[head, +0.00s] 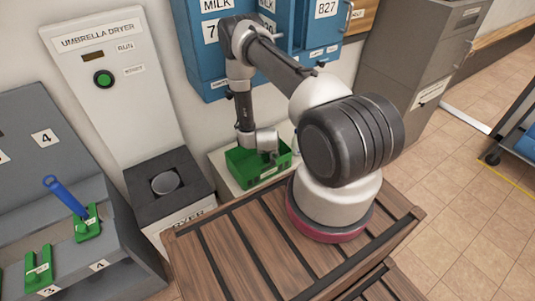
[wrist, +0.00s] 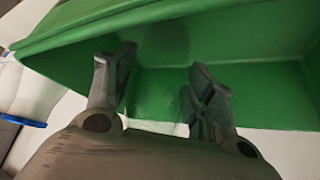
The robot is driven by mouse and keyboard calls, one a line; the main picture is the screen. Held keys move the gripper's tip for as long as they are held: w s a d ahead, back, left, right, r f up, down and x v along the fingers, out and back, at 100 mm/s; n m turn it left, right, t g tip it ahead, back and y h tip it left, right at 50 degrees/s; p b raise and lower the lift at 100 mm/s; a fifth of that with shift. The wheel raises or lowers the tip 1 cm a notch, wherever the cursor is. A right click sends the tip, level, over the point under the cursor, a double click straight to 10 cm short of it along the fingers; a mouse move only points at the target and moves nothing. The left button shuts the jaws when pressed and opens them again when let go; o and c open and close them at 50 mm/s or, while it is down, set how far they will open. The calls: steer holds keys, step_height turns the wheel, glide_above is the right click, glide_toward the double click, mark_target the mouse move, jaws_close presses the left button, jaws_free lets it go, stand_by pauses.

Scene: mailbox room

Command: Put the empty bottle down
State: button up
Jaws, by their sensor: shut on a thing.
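My gripper (head: 270,156) is low over the green crate (head: 248,180), with its tips inside the crate's outline. In the wrist view, the two fingers of my gripper (wrist: 163,78) stand apart, with the green crate (wrist: 270,90) filling the view behind them. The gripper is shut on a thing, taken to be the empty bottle. The bottle's outline is not clear; only faint see-through shading shows between the fingers. I cannot tell whether it touches the crate floor.
The crate sits on a pale stand beside the umbrella dryer (head: 118,80) and below blue milk boxes (head: 208,75). A slatted wooden surface (head: 230,245) is in front. Grey numbered units (head: 45,140) with a blue-handled item (head: 65,198) stand left. Tiled floor (head: 465,190) is open at right.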

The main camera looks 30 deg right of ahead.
steer(key=shift+f, duration=0.65)
steer(key=shift+f, duration=0.1)
steer(key=o, duration=1.2)
steer(key=v, duration=1.2)
